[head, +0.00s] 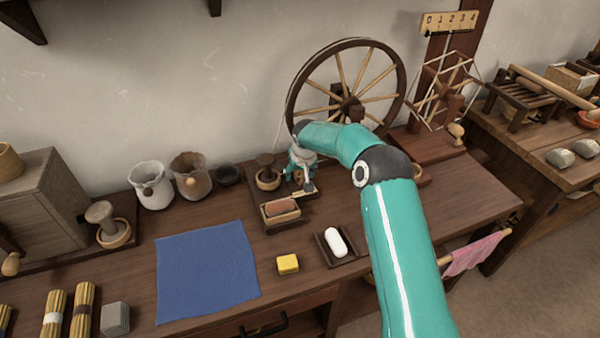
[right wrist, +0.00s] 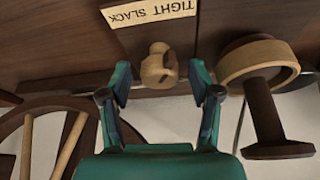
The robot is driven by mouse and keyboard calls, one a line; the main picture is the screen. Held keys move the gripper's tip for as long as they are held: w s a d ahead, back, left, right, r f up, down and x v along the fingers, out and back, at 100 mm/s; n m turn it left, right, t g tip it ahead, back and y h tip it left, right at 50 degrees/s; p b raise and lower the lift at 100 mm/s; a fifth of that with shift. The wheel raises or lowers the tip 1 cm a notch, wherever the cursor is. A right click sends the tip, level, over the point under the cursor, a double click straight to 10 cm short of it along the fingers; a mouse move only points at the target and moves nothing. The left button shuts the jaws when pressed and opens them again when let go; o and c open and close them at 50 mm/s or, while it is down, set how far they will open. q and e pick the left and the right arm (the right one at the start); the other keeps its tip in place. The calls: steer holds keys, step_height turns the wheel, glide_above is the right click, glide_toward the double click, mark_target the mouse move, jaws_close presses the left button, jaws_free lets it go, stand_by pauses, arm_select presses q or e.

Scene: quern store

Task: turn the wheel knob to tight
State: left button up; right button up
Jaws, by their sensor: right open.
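The wheel knob (right wrist: 158,66) is a small pale wooden knob on a dark wooden base, seen in the right wrist view. A cream label (right wrist: 150,13) beside it bears the words TIGHT and SLACK. My right gripper (right wrist: 160,82) is open, its two fingers on either side of the knob with gaps showing, so it is not gripped. In the head view my right gripper (head: 300,178) is low over the base in front of the spoked wheel (head: 345,44), and it hides the knob there. My left gripper is not in view.
A wooden cup with a dark plunger (right wrist: 252,62) stands close beside the right gripper. Nearby on the bench are a reddish block in a tray (head: 280,207), a white oval in a dish (head: 335,241), a yellow block (head: 288,263) and a blue cloth (head: 205,275).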

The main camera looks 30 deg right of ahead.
steer(key=c, duration=1.1)
steer(key=shift+w+f+m+h+b, duration=0.1)
steer(key=shift+f+m+h+b, duration=0.15)
steer(key=shift+m+b, duration=0.7)
steer(key=shift+a+r+b, duration=0.1)
steer(key=shift+b, duration=0.45)
steer(key=shift+r+m+h, duration=0.15)
steer(key=shift+m+h, duration=0.2)
steer(key=shift+m, duration=0.2)
steer(key=o, duration=1.1)
